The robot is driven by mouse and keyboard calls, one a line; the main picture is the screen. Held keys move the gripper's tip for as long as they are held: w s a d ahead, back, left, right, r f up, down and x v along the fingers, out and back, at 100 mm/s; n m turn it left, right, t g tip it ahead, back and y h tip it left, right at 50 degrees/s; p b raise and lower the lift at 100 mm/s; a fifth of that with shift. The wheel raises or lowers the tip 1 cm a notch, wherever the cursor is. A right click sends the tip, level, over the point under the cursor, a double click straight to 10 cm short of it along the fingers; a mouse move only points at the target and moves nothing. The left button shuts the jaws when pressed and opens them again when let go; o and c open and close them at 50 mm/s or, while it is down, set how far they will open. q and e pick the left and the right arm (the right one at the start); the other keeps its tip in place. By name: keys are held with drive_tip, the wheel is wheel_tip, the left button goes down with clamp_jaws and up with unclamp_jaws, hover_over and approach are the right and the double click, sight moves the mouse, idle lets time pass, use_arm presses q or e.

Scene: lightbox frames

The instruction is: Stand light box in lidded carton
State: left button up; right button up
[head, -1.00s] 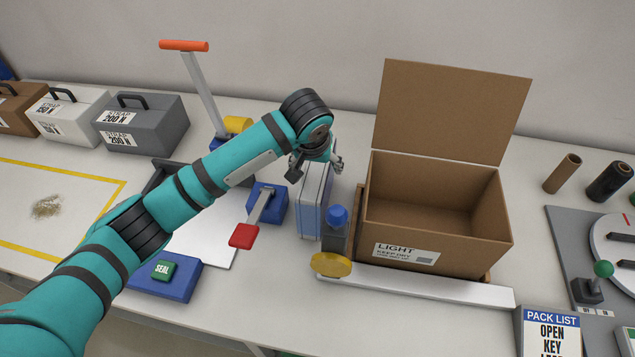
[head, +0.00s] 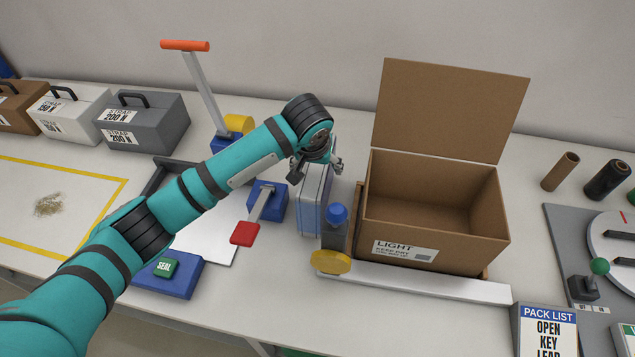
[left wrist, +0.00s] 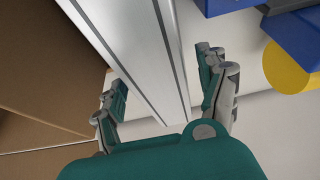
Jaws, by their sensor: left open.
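The light box (head: 313,203), pale blue and white with dark stripes, stands upright on the table just left of the lidded carton. The brown carton (head: 470,245) has its lid (head: 450,110) raised at the back, a "LIGHT" label on its front, and looks empty inside as far as I see. My left gripper (head: 317,168) is at the top of the light box. In the left wrist view, its open fingers (left wrist: 161,82) lie either side of the box's striped white top (left wrist: 135,50), with a gap showing. My right gripper is in neither view.
A white rail (head: 430,286) runs before the carton. A red-ended lever on a blue block (head: 268,200) is at left. A pack list sign (head: 548,330) stands front right.

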use_arm(q)
clamp_jaws()
idle(0.6)
